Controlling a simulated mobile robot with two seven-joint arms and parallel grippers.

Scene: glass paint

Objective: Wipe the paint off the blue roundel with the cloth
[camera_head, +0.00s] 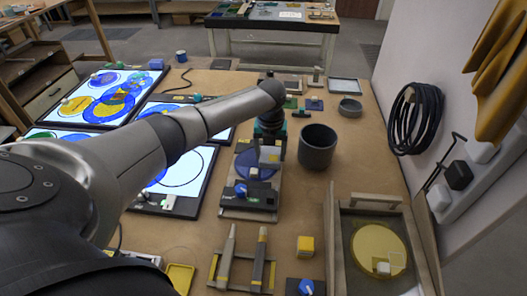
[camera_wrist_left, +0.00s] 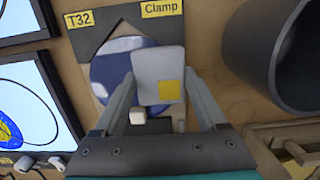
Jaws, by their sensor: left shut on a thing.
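The blue roundel (camera_head: 246,160) lies flat in a grey clamp fixture (camera_head: 233,203) in the middle of the bench. In the left wrist view the blue roundel (camera_wrist_left: 103,68) shows pale whitish patches on its face; part of it is hidden by what I hold. My left gripper (camera_wrist_left: 160,88) is shut on a pale grey cloth (camera_wrist_left: 150,62) with a yellow square patch, over the right part of the roundel. From the head the cloth (camera_head: 269,155) shows just below the gripper. I cannot tell whether it touches the glass. My right gripper is not in view.
A dark grey bin (camera_head: 317,147) stands close right of the fixture. A small white knob (camera_wrist_left: 137,117) sits at the roundel's near edge. Lit panels (camera_head: 110,92) lie left, partly behind my arm. A tray with a yellow disc (camera_head: 378,248) is at lower right.

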